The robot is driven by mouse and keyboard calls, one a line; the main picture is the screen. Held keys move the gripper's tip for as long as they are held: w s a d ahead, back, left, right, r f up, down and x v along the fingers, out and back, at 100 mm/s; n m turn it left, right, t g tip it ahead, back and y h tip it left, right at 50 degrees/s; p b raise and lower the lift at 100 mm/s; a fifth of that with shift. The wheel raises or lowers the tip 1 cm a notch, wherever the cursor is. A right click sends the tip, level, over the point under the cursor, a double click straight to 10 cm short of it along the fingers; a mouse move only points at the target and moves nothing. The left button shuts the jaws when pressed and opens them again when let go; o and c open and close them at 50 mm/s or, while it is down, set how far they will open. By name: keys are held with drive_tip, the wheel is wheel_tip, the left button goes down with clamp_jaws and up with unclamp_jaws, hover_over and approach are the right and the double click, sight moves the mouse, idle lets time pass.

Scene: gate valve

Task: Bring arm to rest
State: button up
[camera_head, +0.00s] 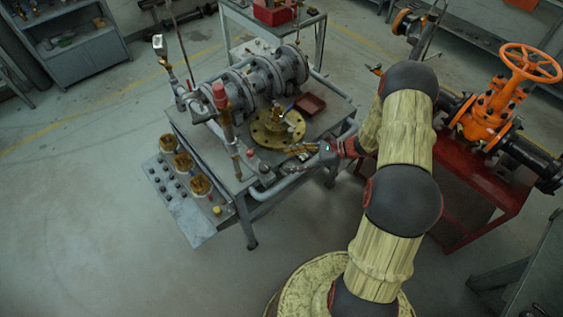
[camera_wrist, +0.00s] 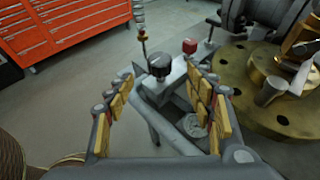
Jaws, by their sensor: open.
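My gripper (camera_head: 300,150) is at the front right edge of the grey test bench (camera_head: 190,130) in the head view, close to a brass flange (camera_head: 265,134). In the wrist view my gripper (camera_wrist: 165,95) is open, its two yellow-padded fingers apart with nothing held between them. Past the fingers a dark knob (camera_wrist: 160,66) stands on a grey part of the bench. The brass flange (camera_wrist: 240,90) is right of the right finger in the wrist view. I cannot tell whether a finger touches anything.
An orange gate valve (camera_head: 500,95) with a handwheel stands on a red table (camera_head: 470,190) right of my arm. A gauge panel (camera_head: 185,195) hangs at the bench's left front. A red tray (camera_head: 309,105) lies on the bench. Floor at the lower left is clear.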

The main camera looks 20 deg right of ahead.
drive_tip(key=shift+s+d+r, duration=0.15)
drive_tip(key=shift+d, duration=0.15)
idle(0.4)
drive_tip(key=s+a+r+n+g+h, duration=0.1)
drive_tip(key=s+a+n+g+h, duration=0.15)
drive_tip(key=s+n+g, duration=0.7)
drive_tip(key=s+a+r+n+t+h+b, duration=0.1)
drive_tip(key=s+a+r+n+t+h, duration=0.1)
drive_tip(key=r, duration=0.7)
drive_tip(key=s+a+r+n+t+h+b, duration=0.2)
drive_tip(key=s+a+r+n+t+h, duration=0.1)
drive_tip(key=s+r+n, duration=0.4)
drive_tip(key=s+a+r+n+t+h+b, duration=0.2)
drive_tip(key=s+r+n+t+h, duration=0.2)
drive_tip(key=r, duration=0.8)
drive_tip(key=shift+s+a+r+h, duration=0.15)
drive_tip(key=shift+s+r+h, duration=0.3)
drive_tip(key=shift+s, duration=0.55)
